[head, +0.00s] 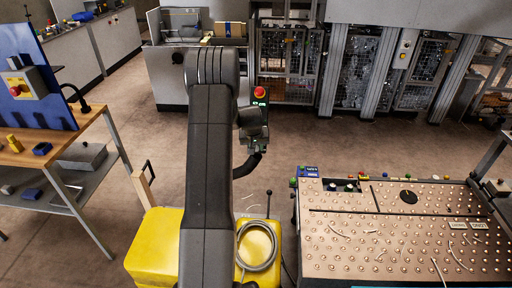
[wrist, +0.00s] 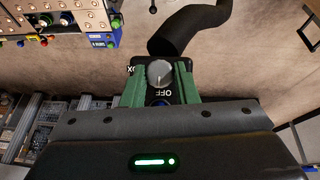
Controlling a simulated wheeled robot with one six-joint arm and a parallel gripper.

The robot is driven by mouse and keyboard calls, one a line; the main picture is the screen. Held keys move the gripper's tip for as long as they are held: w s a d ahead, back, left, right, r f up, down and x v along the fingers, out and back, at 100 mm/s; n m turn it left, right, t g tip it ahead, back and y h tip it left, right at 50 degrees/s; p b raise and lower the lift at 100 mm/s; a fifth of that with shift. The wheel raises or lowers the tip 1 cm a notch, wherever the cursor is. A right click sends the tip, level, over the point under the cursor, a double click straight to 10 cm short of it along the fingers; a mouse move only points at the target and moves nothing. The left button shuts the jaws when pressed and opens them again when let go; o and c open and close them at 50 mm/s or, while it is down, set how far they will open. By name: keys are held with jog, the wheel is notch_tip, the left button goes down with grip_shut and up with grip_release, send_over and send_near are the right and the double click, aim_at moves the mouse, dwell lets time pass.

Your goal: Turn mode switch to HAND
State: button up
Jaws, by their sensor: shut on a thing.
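The mode switch is a round grey knob (wrist: 159,73) on a black plate with white lettering, seen in the wrist view. "OFF" reads upside down just below the knob. Other lettering at the plate's left is partly hidden. My gripper (wrist: 160,90) has its green fingers at either side of the knob and is shut on it. A bit of blue shows below the plate between the fingers. In the head view, the dark end of my arm (head: 252,125) is right of the upper arm, and the knob cannot be made out there.
A ball-transfer table (head: 400,235) with a row of buttons stands at the right; its button panel (wrist: 70,18) shows top left in the wrist view. A workbench (head: 60,145) with a blue board is at the left. Fenced machines (head: 290,65) line the back. Brown floor is open between.

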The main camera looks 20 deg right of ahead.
jog(key=m+y+b, duration=0.1)
jog(key=m+t+y+b, duration=0.1)
jog(key=m, duration=0.1)
jog(key=shift+s+d+f+m+b, duration=0.1)
jog(key=shift+d+f+m+b, duration=0.1)
jog(key=shift+m+b, duration=0.15)
jog(key=shift+s+m+t+y+b, duration=0.1)
jog(key=shift+m+t+y+b, duration=0.55)
jog(key=shift+m+b, duration=0.9)
jog(key=shift+r, duration=0.1)
jog(key=o, duration=1)
jog(key=shift+r, duration=0.15)
jog(key=v, duration=1.3)
jog(key=shift+s+r, duration=0.15)
jog(key=shift+s, duration=0.15)
